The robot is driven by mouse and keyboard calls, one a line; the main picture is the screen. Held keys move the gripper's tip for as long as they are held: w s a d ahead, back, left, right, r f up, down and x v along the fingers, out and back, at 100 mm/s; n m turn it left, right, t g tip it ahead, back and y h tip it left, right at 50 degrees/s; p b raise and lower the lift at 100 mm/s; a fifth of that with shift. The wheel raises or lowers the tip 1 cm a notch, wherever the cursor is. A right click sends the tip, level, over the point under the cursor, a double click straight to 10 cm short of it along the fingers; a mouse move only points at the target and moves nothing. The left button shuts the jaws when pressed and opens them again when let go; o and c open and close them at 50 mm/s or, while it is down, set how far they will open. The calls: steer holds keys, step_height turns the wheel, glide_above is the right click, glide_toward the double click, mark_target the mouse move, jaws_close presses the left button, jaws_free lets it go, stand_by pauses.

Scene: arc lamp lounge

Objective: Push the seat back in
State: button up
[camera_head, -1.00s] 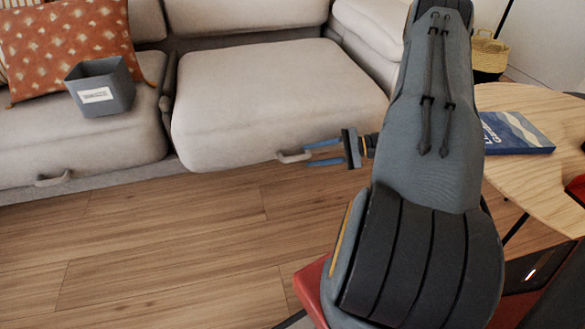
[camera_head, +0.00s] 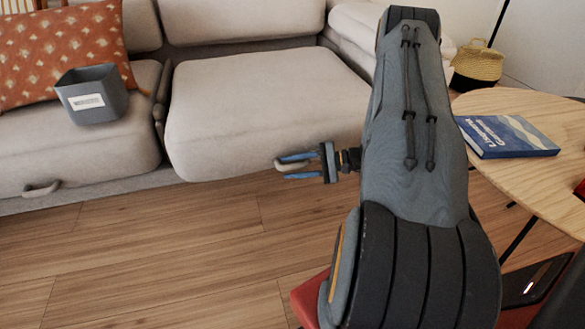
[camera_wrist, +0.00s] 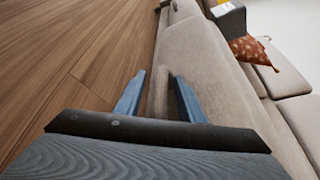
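The right-hand seat (camera_head: 265,105) of the beige sofa stands forward of the left seat (camera_head: 85,150). A small pale loop handle (camera_head: 285,163) is on its front edge. My gripper (camera_head: 296,168) reaches in from the right at the handle, with its blue fingers above and below it in the picture. In the wrist view my gripper (camera_wrist: 158,97) has its fingers apart, with the handle (camera_wrist: 158,92) between them and gaps visible at both sides. The seat (camera_wrist: 205,75) runs away from the fingers there.
A grey bin (camera_head: 95,97) stands on the left seat near an orange patterned cushion (camera_head: 75,45). A round wooden table (camera_head: 530,180) with a blue book (camera_head: 505,137) is at the right. Wooden floor (camera_head: 150,250) before the sofa is clear.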

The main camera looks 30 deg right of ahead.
jaws_close()
steer(key=w+d+b, duration=0.1)
steer(key=w, duration=0.5)
steer(key=w+d+b, duration=0.1)
steer(key=w, duration=0.2)
steer(key=shift+w+d+f+b, duration=0.1)
steer(key=shift+w+d+b, duration=0.05)
steer(key=shift+d+b, duration=0.2)
steer(key=shift+w+d+r, duration=0.2)
steer(key=shift+w+d, duration=0.05)
steer(key=shift+w, duration=0.2)
jaws_free()
steer(key=shift+a, duration=0.15)
